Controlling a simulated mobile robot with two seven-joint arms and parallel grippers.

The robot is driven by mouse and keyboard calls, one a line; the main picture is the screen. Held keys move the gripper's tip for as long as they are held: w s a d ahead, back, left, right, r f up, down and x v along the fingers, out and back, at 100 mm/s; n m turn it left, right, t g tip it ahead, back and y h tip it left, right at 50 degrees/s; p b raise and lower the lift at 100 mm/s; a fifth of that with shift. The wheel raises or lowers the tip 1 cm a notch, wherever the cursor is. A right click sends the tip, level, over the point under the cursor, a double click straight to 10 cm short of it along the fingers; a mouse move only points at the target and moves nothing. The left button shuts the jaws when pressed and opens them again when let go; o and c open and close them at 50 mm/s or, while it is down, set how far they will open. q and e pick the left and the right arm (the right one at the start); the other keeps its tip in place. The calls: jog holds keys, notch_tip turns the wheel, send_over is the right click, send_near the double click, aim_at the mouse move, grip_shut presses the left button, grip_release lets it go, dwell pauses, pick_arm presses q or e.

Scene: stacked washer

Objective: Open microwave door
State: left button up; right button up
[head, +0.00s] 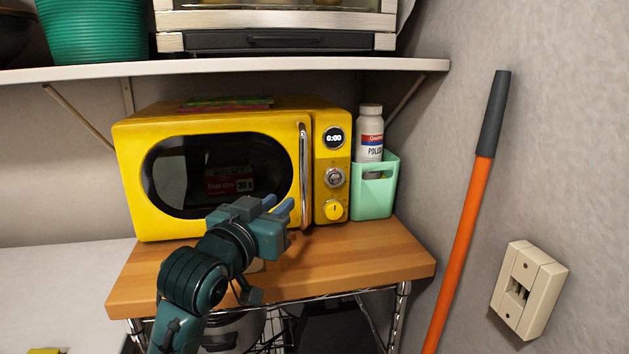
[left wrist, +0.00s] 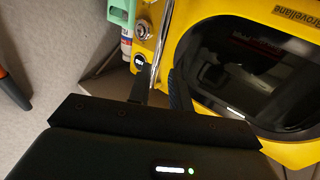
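The yellow microwave (head: 215,122) stands on a wooden shelf top, with its dark-windowed door (head: 132,180) shut. The upright chrome handle (head: 304,170) is at the door's right edge, beside the control panel (head: 333,175). My left gripper (head: 278,204) is in front of the door's lower right part, just left of the handle in the head view. In the left wrist view its two dark fingers (left wrist: 160,88) are apart, and the handle (left wrist: 163,42) lines up with the gap between them. I cannot tell whether they touch it. My right gripper is not in view.
A mint-green holder (head: 374,200) with a white bottle (head: 370,132) stands right of the microwave. A shelf (head: 250,65) with a toaster oven (head: 275,20) and green basket (head: 92,30) is above. The wooden top (head: 370,255) is clear in front. An orange pole (head: 462,235) leans at right.

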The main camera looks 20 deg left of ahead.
aim_at(302, 184)
pick_arm(q)
jog(key=w, duration=0.7)
jog(key=w+p, duration=0.1)
jog(key=w, duration=0.3)
jog(key=shift+w+a, duration=0.2)
jog(key=shift+a, duration=0.1)
grip_shut()
